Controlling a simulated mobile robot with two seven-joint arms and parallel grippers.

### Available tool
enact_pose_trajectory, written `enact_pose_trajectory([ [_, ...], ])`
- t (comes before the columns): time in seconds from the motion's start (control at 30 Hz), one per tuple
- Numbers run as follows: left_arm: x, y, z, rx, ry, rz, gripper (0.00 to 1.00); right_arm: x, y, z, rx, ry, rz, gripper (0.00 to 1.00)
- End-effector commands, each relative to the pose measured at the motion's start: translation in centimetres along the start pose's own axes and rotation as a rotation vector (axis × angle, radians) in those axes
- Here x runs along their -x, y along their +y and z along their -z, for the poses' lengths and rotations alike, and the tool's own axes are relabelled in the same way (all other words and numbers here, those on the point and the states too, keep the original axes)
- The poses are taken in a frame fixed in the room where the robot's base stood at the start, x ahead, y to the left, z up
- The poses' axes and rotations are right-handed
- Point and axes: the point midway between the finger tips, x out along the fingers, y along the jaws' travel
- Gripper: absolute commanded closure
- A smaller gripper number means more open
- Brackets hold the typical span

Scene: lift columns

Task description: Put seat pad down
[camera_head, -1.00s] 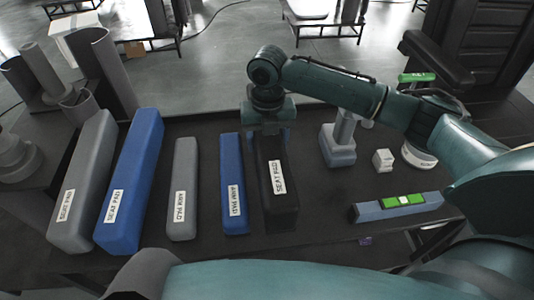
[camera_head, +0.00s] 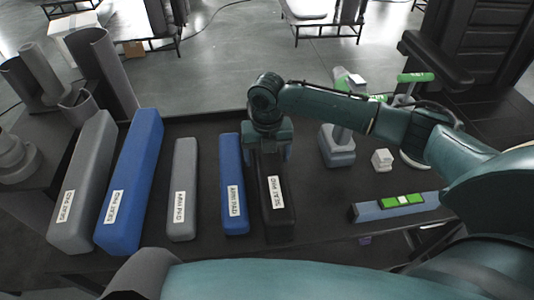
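The black seat pad (camera_head: 279,215), with a white "SEAT PAD" label, lies lengthwise at the right end of the row of pads on the dark table (camera_head: 330,205). My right gripper (camera_head: 270,150) comes from above onto its far end, with a finger on each side, and appears shut on it. The fingertips are partly hidden. Whether the pad's underside touches the table cannot be told. My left gripper is not in view.
A blue arm pad (camera_head: 233,180) lies close left of the black pad. Further left are a grey arm pad (camera_head: 183,185), a blue seat pad (camera_head: 130,180) and a grey seat pad (camera_head: 82,180). A blue-grey level with green parts (camera_head: 400,205) lies at right.

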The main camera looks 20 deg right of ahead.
Motion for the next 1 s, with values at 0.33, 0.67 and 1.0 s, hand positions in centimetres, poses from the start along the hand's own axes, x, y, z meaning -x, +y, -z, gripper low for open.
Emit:
enact_pose_trajectory([
  [0.33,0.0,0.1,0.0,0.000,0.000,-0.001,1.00,0.3,0.0,0.0,0.000,-0.002,-0.001,0.18],
  [0.67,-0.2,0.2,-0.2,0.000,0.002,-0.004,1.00,5.9,0.1,-0.1,0.001,-0.005,-0.003,0.18],
  [1.0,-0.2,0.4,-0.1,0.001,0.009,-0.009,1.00,11.5,0.1,-0.1,0.000,-0.001,-0.001,0.18],
])
